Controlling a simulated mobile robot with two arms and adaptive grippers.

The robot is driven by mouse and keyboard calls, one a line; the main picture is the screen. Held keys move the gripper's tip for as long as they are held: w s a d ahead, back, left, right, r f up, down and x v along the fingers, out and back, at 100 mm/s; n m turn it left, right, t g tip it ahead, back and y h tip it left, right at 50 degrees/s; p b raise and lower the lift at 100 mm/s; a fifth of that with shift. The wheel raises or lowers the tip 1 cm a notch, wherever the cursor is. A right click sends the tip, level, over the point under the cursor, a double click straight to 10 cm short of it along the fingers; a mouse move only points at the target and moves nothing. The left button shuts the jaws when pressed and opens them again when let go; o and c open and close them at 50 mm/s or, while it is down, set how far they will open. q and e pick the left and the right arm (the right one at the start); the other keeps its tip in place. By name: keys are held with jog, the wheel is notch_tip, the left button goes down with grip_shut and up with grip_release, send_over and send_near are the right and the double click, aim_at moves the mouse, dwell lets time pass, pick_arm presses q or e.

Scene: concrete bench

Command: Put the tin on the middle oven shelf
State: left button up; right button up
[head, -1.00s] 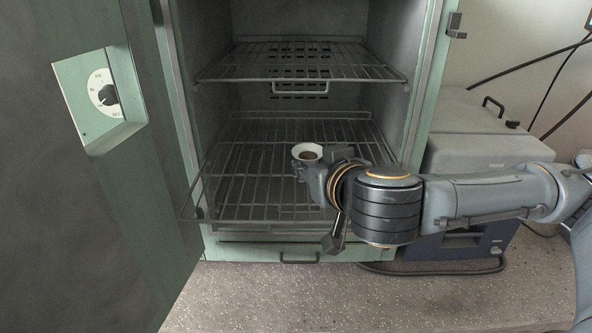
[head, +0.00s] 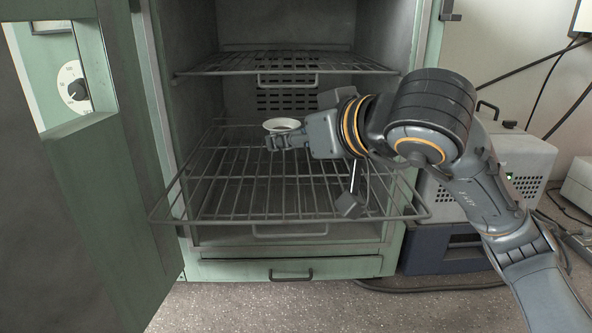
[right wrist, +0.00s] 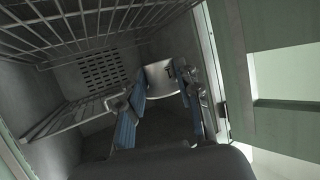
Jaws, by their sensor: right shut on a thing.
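The tin (head: 283,124), a small pale round dish, is held inside the oven by my right gripper (head: 279,142). In the head view it overlaps the rear of the pulled-out wire shelf (head: 258,200); I cannot tell its height above that shelf. In the right wrist view the tin (right wrist: 160,79) sits between the two blue-padded fingers of the gripper (right wrist: 160,97), shut on it. A second wire shelf (head: 225,66) is above the tin. My left gripper is not in view.
The open green door (head: 75,200) stands at the left. The oven's right frame (head: 425,45) is close to my right arm. A grey box (head: 520,152) stands to the right. The pulled-out shelf is bare, and the speckled bench (head: 330,300) in front is clear.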

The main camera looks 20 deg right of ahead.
aim_at(298, 186)
jog(key=w+d+f, duration=0.1)
jog(key=w+f, duration=0.1)
jog(key=w+d+f, duration=0.1)
jog(key=w+f, duration=0.1)
jog(key=w+d+f, duration=0.1)
jog(key=w+f, duration=0.1)
jog(key=shift+w+f+p, duration=0.1)
jog(key=shift+w+p, duration=0.3)
jog(key=shift+w+d+f, duration=0.15)
jog(key=shift+w+f, duration=0.25)
jog(key=shift+f, duration=0.05)
jog(key=shift+w+f+p, duration=0.15)
jog(key=shift+f+p, duration=0.3)
jog(key=shift+f, duration=1.3)
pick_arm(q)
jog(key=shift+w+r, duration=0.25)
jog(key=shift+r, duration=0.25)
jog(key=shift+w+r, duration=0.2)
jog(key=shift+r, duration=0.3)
pick_arm(e)
jog(key=shift+f+b, duration=0.25)
jog(key=shift+b, duration=0.05)
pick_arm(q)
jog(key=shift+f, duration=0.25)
pick_arm(e)
jog(key=o, duration=1.1)
jog(key=shift+r, duration=0.1)
